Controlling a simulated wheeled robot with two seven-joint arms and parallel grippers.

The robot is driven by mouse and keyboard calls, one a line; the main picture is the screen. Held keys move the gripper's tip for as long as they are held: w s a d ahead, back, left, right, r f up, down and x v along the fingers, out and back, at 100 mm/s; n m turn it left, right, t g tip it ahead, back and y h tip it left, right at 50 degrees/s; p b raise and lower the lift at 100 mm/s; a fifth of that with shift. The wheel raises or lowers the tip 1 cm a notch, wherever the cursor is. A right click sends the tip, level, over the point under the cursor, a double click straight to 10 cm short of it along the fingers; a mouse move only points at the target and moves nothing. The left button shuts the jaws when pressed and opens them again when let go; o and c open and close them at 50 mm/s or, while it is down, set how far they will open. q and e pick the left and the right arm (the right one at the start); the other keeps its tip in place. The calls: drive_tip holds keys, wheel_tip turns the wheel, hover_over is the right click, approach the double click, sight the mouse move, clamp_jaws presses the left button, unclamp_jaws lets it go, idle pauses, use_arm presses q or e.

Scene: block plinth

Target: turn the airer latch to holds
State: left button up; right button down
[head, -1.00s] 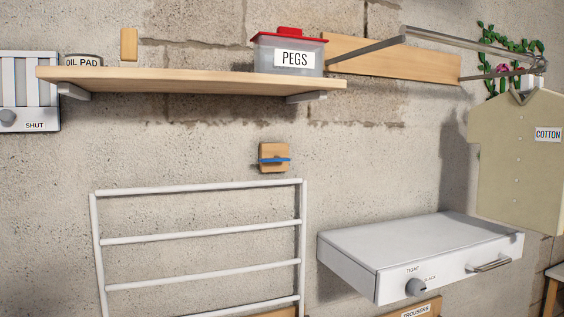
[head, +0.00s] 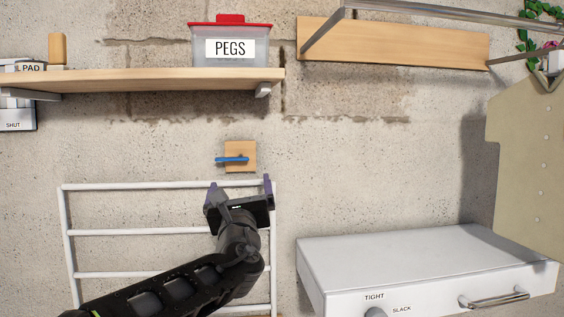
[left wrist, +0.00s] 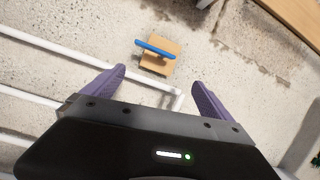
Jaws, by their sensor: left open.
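The airer latch is a blue bar (head: 232,159) on a small wooden block (head: 240,166) fixed to the wall, just above the white airer rack (head: 150,185). The bar lies about level in the head view. In the left wrist view the blue bar (left wrist: 155,48) and wooden block (left wrist: 160,62) show ahead, between and beyond the fingertips. My left gripper (head: 240,187) is open and empty, just below the block and in front of the airer's top right corner; it does not touch the latch. Its purple fingers (left wrist: 157,82) are spread apart. My right gripper is not seen.
A wooden shelf (head: 150,80) with a pegs box (head: 230,45) is above the latch. A white box unit (head: 400,262) with a knob and handle juts out at the lower right. A shirt (head: 530,160) hangs at the far right. The wall around the latch is clear.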

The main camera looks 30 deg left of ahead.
sight(232, 160)
use_arm(q)
drive_tip(key=shift+m+y, duration=0.5)
drive_tip(key=shift+m, duration=0.2)
drive_tip(key=w+a+r+p, duration=0.3)
drive_tip(key=a+r, duration=0.1)
drive_tip(key=a, duration=0.1)
drive_tip(key=shift+w+r+p, duration=0.35)
drive_tip(key=shift+w, duration=0.05)
drive_tip(key=shift+w+a, duration=0.2)
drive_tip(key=shift+w, duration=0.05)
drive_tip(key=shift+c, duration=0.4)
drive_tip(key=c, duration=1.3)
drive_tip(key=shift+y, duration=0.3)
